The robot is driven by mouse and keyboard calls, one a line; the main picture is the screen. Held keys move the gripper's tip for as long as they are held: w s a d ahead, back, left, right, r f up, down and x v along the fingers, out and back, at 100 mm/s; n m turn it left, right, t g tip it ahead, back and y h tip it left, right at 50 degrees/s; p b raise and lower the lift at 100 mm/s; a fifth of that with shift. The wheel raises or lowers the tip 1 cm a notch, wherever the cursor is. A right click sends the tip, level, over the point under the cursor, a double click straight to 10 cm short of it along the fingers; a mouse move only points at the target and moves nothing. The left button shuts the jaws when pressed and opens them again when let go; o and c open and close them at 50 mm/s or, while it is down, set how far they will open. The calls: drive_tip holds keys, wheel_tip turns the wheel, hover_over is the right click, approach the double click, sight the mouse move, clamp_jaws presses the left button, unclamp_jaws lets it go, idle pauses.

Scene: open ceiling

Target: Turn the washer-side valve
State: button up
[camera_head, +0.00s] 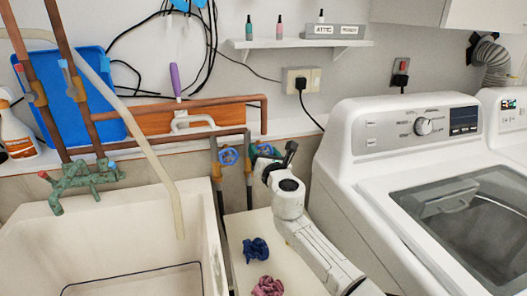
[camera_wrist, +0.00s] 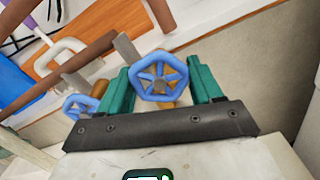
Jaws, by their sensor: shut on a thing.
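The washer-side valve has a blue spoked handwheel (camera_wrist: 160,77), seen close up in the wrist view. My gripper (camera_wrist: 161,80) has its two teal fingers on either side of this wheel, shut on its rim. In the head view my gripper (camera_head: 262,152) is at the pipe nearer the washer and mostly hides that wheel. A second blue handwheel (camera_head: 229,156), on the pipe to its left, is clear of my gripper. It also shows at the left in the wrist view (camera_wrist: 80,106).
The white washer (camera_head: 424,124) stands close to the right of my arm. The sink (camera_head: 120,235) is on the left. Copper pipes (camera_head: 190,103) run above the valves. A blue cloth (camera_head: 255,249) and a pink cloth (camera_head: 268,287) lie on the pale surface beside my arm.

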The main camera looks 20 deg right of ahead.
drive_tip(key=shift+f+n, duration=0.3)
drive_tip(key=shift+n, duration=0.7)
drive_tip(key=o, duration=0.8)
drive_tip(key=shift+a, duration=0.1)
drive_tip(key=shift+o, duration=1)
drive_tip(key=shift+r, duration=0.15)
drive_tip(key=s+p, duration=0.6)
drive_tip(key=s, duration=0.4)
drive_tip(key=shift+s, duration=0.4)
